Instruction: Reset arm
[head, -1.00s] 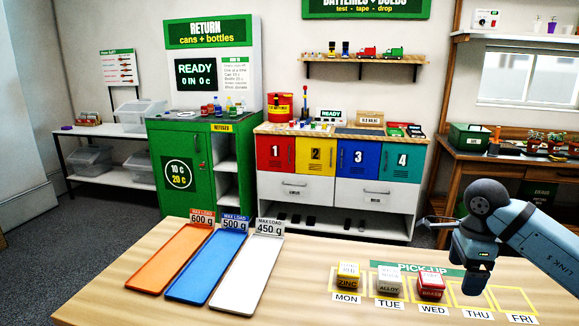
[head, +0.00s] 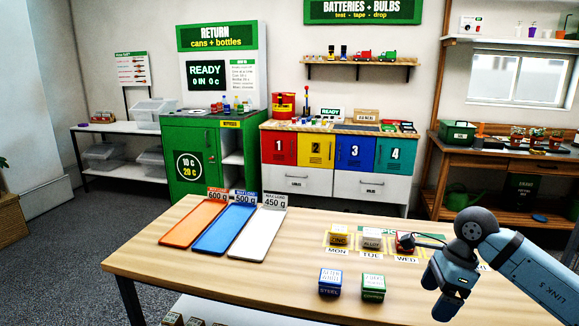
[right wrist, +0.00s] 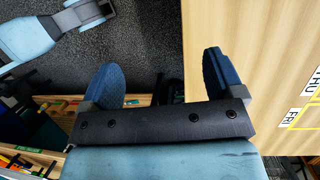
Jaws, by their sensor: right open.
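My right arm comes in from the right in the head view, bent at a dark round joint. Its blue gripper (head: 447,293) hangs over the right part of the table (head: 200,276), clear of the boxes. In the right wrist view the gripper (right wrist: 161,75) has its two blue fingers spread wide. Nothing is between them but floor and the table's edge further off. My left gripper is in neither view for sure; a blue arm link shows at the top left of the wrist view.
A yellow box (head: 340,237), white box (head: 371,239) and red box (head: 404,242) stand on MON, TUE and WED. Blue (head: 330,281) and green (head: 373,287) boxes stand nearer. Orange (head: 193,222), blue (head: 224,229) and white (head: 258,233) trays lie left. The front-left tabletop is clear.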

